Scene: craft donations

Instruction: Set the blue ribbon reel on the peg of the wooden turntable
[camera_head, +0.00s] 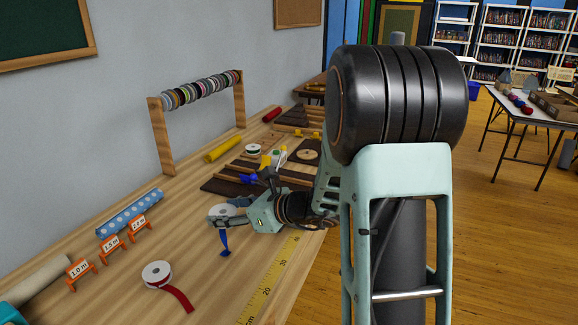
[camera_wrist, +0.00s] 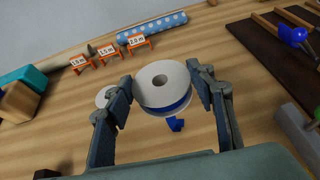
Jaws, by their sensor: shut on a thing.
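The blue ribbon reel (camera_wrist: 153,92) has white flanges and a centre hole. It sits between the two fingers of my gripper (camera_wrist: 162,82), which is shut on it. The head view also shows the reel (camera_head: 217,212) at the tip of my gripper (camera_head: 236,209), over the near part of the table, with its blue ribbon tail hanging down. A round light-wood disc (camera_head: 307,154) on the dark board farther back looks like the wooden turntable. Its peg is too small to make out.
A red ribbon reel (camera_head: 157,270) lies at the front left. Orange length signs (camera_head: 111,243) and a blue dotted roll (camera_head: 130,212) stand along the wall side. A rack of reels (camera_head: 160,135), a yellow roll (camera_head: 223,149) and a white-green reel (camera_head: 253,149) are farther back.

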